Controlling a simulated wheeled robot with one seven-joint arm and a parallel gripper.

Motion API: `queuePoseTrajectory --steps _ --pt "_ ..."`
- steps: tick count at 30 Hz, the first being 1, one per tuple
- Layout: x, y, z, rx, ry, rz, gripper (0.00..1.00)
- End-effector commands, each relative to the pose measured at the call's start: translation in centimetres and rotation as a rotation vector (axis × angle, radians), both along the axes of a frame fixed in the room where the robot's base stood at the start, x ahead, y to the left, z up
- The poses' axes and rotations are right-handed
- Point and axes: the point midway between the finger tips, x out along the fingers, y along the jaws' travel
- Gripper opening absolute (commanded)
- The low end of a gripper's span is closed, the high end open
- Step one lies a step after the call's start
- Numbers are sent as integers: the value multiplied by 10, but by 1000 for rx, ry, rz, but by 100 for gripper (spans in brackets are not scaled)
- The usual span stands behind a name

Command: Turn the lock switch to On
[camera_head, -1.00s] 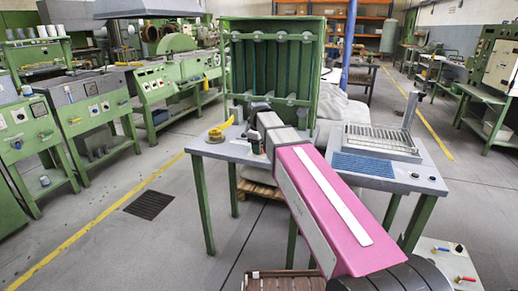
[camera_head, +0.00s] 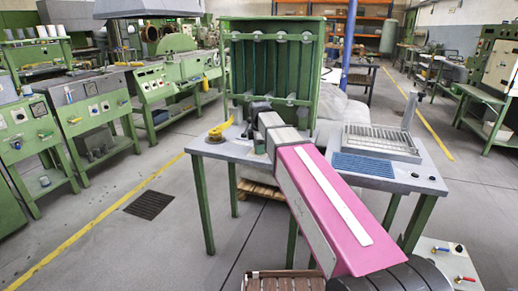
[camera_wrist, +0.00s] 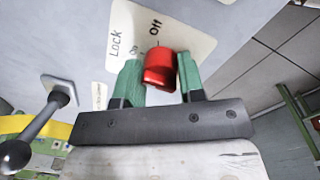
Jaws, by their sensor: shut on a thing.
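In the wrist view the red lock switch (camera_wrist: 159,68) sits on a cream label plate (camera_wrist: 165,32) marked Lock, On and Off. On is printed by the left finger and Off is above the switch. My gripper (camera_wrist: 160,76) has its two green fingers on either side of the switch, shut on it. I cannot tell clearly which mark the switch points to. In the head view my pink and grey arm reaches over the grey worktable (camera_head: 222,152), and the switch cannot be made out there.
On the worktable are a yellow object (camera_head: 219,131) and a metal tray with a grid (camera_head: 380,141). A green frame (camera_head: 232,60) stands behind it. Open floor lies to the left.

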Motion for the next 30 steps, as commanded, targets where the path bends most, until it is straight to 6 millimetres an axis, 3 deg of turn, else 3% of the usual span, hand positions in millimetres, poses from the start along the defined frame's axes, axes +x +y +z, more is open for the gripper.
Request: queuePoseTrajectory --steps 17,18,20,30 --pt "-2 0 0 1 2 34 12" --pt "-2 0 0 1 2 34 46" --pt "-2 0 0 1 2 34 60" --pt "-1 0 3 0 0 32 60"
